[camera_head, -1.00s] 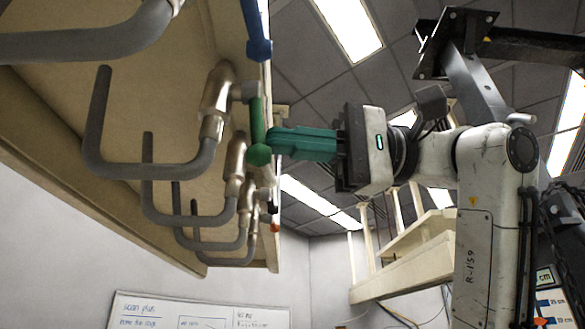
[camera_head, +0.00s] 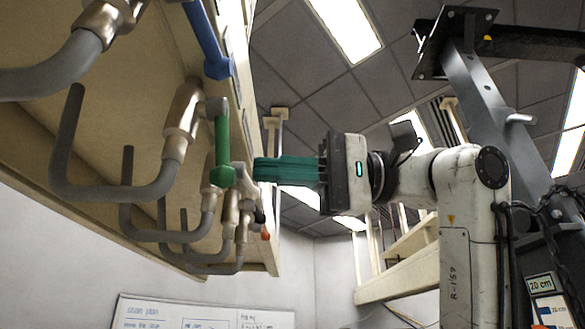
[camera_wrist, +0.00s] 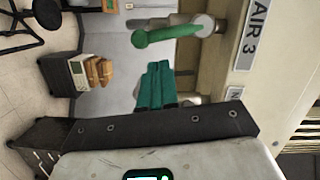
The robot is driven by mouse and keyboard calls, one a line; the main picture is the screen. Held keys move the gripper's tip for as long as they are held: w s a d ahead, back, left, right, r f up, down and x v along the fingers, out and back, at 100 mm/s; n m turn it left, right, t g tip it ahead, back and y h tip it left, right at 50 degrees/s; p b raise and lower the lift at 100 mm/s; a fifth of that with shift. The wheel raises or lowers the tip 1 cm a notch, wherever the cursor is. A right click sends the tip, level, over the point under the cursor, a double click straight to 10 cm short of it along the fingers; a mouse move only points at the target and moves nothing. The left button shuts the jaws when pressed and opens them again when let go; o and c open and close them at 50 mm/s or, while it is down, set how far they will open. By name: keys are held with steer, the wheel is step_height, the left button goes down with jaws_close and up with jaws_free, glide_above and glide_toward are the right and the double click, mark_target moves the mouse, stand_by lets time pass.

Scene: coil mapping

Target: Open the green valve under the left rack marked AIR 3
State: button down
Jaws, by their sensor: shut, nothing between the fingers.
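The green valve handle (camera_head: 221,150) hangs from its fitting under the left rack (camera_head: 60,150), its knobbed end pointing down. In the wrist view the green handle (camera_wrist: 172,34) lies above the fingertips, close to the AIR 3 label (camera_wrist: 253,36) on the rack's face. My gripper (camera_head: 258,169) is shut with nothing between its teal fingers. Its tips are just right of the handle's knob in the head view, with a small gap visible. In the wrist view the fingertips (camera_wrist: 160,66) are below the handle and apart from it.
A blue valve handle (camera_head: 207,40) is nearer on the same rack, and white, black and orange ones (camera_head: 264,235) are farther along. Grey bent pipes (camera_head: 110,188) hang below. Another rack (camera_head: 405,262) stands right. A cart with boxes (camera_wrist: 80,72) shows in the wrist view.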

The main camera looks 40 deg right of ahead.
steer(key=b+v, duration=0.3)
steer(key=v, duration=0.7)
steer(key=w+r+n+g+p, duration=0.2)
steer(key=w+n+g+p, duration=0.2)
steer(key=w+g+p, duration=0.3)
steer(key=p, duration=0.2)
glide_toward(222, 141)
steer(key=w+a+f, duration=0.2)
steer(key=w+a, duration=0.1)
steer(key=a, duration=0.1)
steer(key=shift+s+a+f+t+y, duration=0.1)
steer(key=shift+s+a+t+y, duration=0.2)
steer(key=shift+s+a, duration=0.25)
